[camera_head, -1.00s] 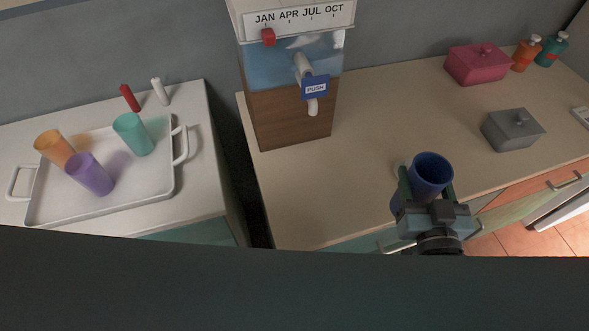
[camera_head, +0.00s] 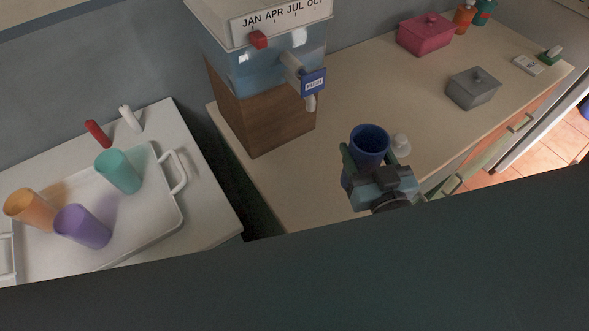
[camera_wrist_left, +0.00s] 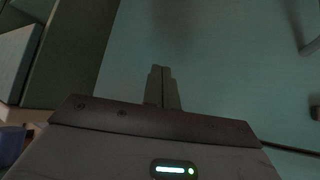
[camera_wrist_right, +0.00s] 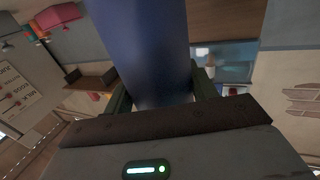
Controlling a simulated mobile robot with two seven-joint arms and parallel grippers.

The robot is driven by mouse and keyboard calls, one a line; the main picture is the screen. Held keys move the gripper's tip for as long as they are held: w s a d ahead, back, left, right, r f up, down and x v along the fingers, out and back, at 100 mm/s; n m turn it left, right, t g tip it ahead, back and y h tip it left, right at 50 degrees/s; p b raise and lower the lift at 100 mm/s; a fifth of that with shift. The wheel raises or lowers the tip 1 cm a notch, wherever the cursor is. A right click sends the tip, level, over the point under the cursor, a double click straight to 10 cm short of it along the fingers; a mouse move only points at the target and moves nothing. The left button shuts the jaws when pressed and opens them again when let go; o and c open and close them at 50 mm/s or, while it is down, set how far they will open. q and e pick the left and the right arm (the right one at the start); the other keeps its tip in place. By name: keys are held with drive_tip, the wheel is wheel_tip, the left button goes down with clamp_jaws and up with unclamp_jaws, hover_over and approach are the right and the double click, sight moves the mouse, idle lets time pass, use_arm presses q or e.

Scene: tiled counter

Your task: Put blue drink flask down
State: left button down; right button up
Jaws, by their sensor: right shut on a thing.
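The blue drink flask (camera_head: 370,138) looks like a dark blue open-topped cup in the head view. My right gripper (camera_head: 370,160) is shut around it, a finger on each side, over the front part of the counter (camera_head: 340,148). The flask's blue wall (camera_wrist_right: 148,45) fills the middle of the right wrist view between the fingers. Its base is hidden in the head view, so I cannot tell whether it touches the counter. My left gripper (camera_wrist_left: 162,88) has its fingers together and empty in the left wrist view, facing a plain teal surface.
A drink dispenser (camera_head: 262,115) stands left of the flask. A small white item (camera_head: 400,145) is close at its right. Pink (camera_head: 425,38) and grey (camera_head: 472,90) boxes stand further right. A tray (camera_head: 165,225) with cups is across a gap. Counter between dispenser and flask is clear.

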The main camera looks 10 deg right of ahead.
use_arm(q)
drive_tip(key=shift+a, duration=0.25)
use_arm(e)
drive_tip(key=shift+a, duration=0.3)
